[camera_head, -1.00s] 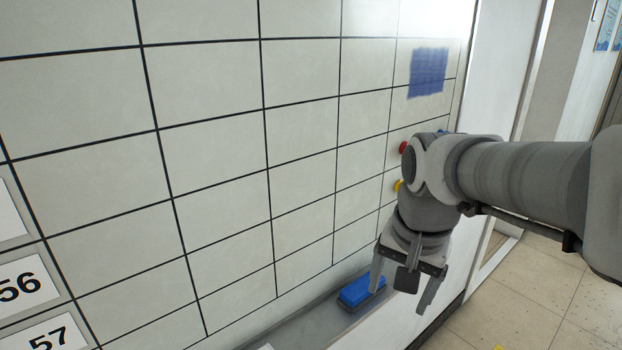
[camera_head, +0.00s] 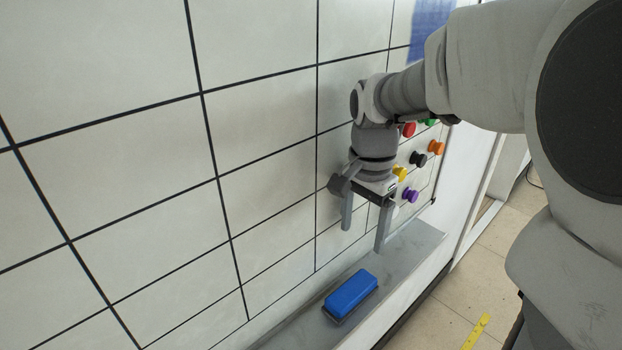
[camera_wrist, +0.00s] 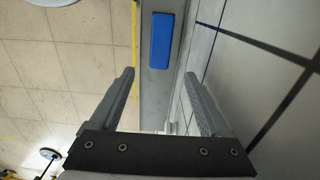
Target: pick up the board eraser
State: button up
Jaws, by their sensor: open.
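The board eraser (camera_head: 351,292) is a blue block with a dark underside. It lies on the grey ledge (camera_head: 408,250) below the whiteboard in the head view. In the wrist view the eraser (camera_wrist: 161,40) shows ahead of and between the fingers, on the ledge. My gripper (camera_head: 364,238) is open and empty, fingers pointing down. It is above the ledge, close to the whiteboard, and apart from the eraser. The gripper (camera_wrist: 160,92) also shows open in the wrist view, with nothing between its fingers.
The gridded whiteboard (camera_head: 130,210) stands upright along the left, close beside my gripper. Several coloured magnets (camera_head: 410,196) and a blue patch (camera_head: 428,25) are on it behind the gripper. The tiled floor (camera_head: 455,310) with a yellow strip (camera_head: 477,331) lies below right.

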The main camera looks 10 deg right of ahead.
jog(key=b, duration=0.2)
send_near(352, 288)
jog(key=f, duration=0.5)
jog(key=shift+d+f, duration=0.1)
jog(key=shift+d, duration=0.15)
jog(key=shift+a+f, duration=0.15)
jog(key=shift+f, duration=1.2)
jog(key=shift+a+f, duration=0.1)
jog(key=shift+f, duration=1.25)
jog(key=c, duration=1.1)
jog(key=shift+r, duration=0.1)
jog(key=shift+c, duration=0.2)
jog(key=shift+r, duration=0.1)
jog(key=shift+r, duration=0.25)
jog(key=r, duration=0.4)
jog(key=shift+d+p, duration=0.25)
jog(key=shift+p, duration=0.05)
jog(key=s+d+r, duration=0.6)
jog(key=d, duration=0.3)
jog(key=shift+s, duration=0.3)
jog(key=shift+d+r, duration=0.1)
